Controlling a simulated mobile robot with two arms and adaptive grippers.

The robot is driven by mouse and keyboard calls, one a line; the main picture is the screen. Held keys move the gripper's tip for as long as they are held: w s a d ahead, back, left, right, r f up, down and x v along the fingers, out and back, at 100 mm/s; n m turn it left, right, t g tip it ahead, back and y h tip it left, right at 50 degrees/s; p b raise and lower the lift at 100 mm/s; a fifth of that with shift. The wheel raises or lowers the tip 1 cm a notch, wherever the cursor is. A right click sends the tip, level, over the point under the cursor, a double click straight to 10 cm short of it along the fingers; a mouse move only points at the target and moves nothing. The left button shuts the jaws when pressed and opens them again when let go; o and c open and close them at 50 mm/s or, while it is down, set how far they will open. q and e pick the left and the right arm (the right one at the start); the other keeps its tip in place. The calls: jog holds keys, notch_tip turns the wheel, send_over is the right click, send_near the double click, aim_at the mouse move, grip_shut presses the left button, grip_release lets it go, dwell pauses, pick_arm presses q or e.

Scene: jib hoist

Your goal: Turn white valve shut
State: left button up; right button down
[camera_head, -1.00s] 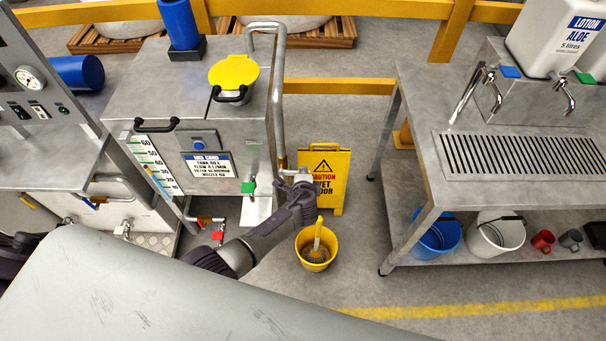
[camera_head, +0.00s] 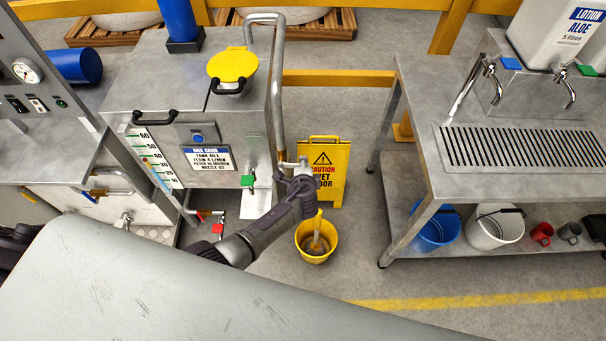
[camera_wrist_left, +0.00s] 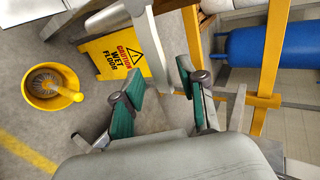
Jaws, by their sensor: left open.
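A pale, whitish lever, which looks like the white valve (camera_head: 292,164), sits beside the brass fitting low on the bent grey pipe (camera_head: 279,90), at the right side of the steel tank unit. My left gripper (camera_wrist_left: 161,75) is open, its two green-padded fingers apart. In the left wrist view a pale bar (camera_wrist_left: 150,50) runs down between the fingertips; I cannot tell whether it touches them. In the head view my left wrist hides most of the gripper, right by the lever. My right gripper is not in view.
A yellow caution sign (camera_head: 326,172) and a yellow bucket (camera_head: 316,250) with a brush stand just beyond the left wrist. A green-handled valve (camera_head: 248,181) and a red-handled one (camera_head: 217,228) are to the left.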

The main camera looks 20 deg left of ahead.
pick_arm(q)
jog(key=v, duration=1.1)
jog(key=shift+s, duration=0.25)
jog(key=shift+r, duration=0.1)
jog(key=s+a+f+n+g+h+b, duration=0.1)
jog(key=s+a+f+n+g, duration=0.25)
jog(key=s+f, duration=1)
jog(key=s+a+f+n+g+h, duration=0.2)
jog(key=s+a+f+n+g, duration=0.15)
jog(key=s+f, duration=1.05)
jog(key=s+a+f+n+g, duration=0.1)
jog(key=s+f+n, duration=0.1)
jog(key=s, duration=0.5)
jog(key=s+a+f+n+g, duration=0.1)
jog(key=s+a+f+n, duration=0.1)
jog(key=s, duration=0.6)
notch_tip(320, 180, down, 2)
jog(key=shift+f+n+g, duration=0.2)
jog(key=shift+n+g, duration=0.2)
jog(key=shift+n, duration=0.3)
jog(key=shift+s, duration=0.1)
